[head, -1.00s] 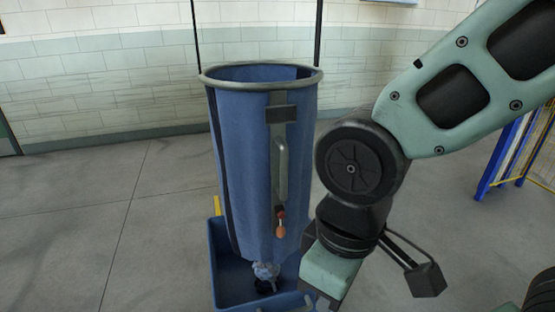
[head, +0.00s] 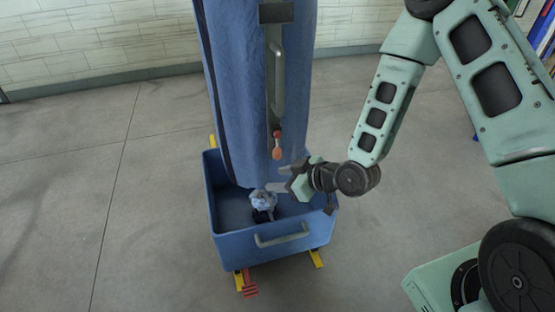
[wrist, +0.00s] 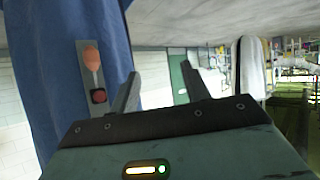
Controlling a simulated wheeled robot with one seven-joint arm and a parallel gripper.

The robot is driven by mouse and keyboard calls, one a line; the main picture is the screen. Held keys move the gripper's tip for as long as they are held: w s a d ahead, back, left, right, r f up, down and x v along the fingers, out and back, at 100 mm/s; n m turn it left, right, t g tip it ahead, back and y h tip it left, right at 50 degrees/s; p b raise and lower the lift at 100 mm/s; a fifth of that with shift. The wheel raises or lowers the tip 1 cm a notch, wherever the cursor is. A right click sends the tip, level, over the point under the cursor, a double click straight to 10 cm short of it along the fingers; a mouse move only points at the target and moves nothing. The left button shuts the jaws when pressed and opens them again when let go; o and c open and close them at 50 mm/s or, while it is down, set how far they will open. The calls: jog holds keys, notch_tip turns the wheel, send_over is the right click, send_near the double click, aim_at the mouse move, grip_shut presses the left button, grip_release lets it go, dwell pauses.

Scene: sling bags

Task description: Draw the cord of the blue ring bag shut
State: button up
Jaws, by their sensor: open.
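The blue ring bag (head: 235,90) hangs upright in the head view, its upper rim out of frame. A metal strip (head: 277,85) with a grey bar handle runs down its front and ends in a small red part and an orange knob (head: 278,154). Below, the bag narrows to a pale gathered neck (head: 263,198) over a dark piece. My gripper (head: 283,181) is open and empty, just right of the neck and below the knob, pointing left. In the wrist view the open fingers (wrist: 160,88) have nothing between them; the orange knob (wrist: 91,57) is left of them.
A blue tub (head: 228,245) with a front handle stands under the bag on a yellow wheeled frame (head: 240,281) with a red pedal-like part. My gripper is over the tub's right side. Grey floor (head: 150,215) is clear to the left. A tiled wall (head: 110,40) stands behind.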

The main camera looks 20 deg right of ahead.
jog(key=d+f+m+t+b, duration=0.2)
jog(key=d+f+t, duration=0.1)
jog(key=d+f, duration=0.1)
jog(key=m+t+h+b, duration=0.1)
jog(key=m+t+h, duration=0.15)
jog(key=t, duration=0.25)
send_near(280, 154)
jog(key=shift+m, duration=0.45)
jog(key=p+x, duration=0.1)
jog(key=x, duration=1)
jog(key=shift+w+f+p, duration=0.1)
jog(key=shift+w+p, duration=0.15)
jog(key=shift+p, duration=0.15)
